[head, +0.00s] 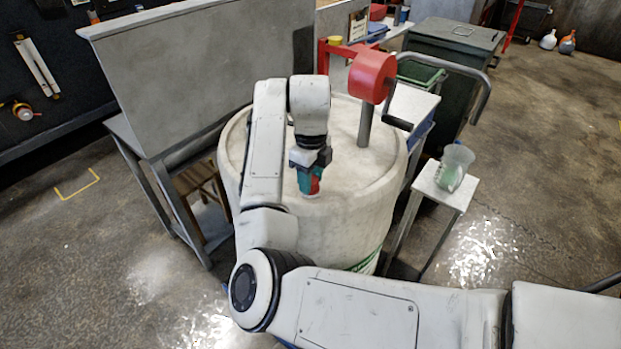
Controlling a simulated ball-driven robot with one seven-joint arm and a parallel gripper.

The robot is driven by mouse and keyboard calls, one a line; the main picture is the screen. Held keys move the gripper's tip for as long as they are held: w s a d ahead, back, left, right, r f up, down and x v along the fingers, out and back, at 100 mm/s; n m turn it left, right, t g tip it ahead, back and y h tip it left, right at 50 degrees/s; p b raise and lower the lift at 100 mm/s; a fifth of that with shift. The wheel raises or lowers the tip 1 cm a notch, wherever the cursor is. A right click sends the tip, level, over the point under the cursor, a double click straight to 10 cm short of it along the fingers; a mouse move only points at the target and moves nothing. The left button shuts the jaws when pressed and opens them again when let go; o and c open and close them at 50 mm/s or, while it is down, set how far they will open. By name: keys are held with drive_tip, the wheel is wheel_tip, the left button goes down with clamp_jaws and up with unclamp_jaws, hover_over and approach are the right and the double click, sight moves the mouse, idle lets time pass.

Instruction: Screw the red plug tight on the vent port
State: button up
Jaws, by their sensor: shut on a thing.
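My gripper (309,176) points down at the top of a white drum (345,205), near the drum's front edge. It is shut on the red plug (315,186), which shows as a small red patch between teal fingers. A pale ring, perhaps the vent port (310,195), shows just under the fingertips. The fingers hide most of the plug and the port, so I cannot tell how deep the plug sits or whether it is level.
A red hand pump (371,74) with a crank stands on the drum behind my gripper. A small white stand (446,186) with a clear jug (454,167) is at right. A grey panelled bench (200,65) is close at left. Open floor lies at far right.

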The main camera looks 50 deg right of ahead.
drive_tip(key=o, duration=1.2)
drive_tip(key=shift+o, duration=0.2)
drive_tip(key=shift+c, duration=0.4)
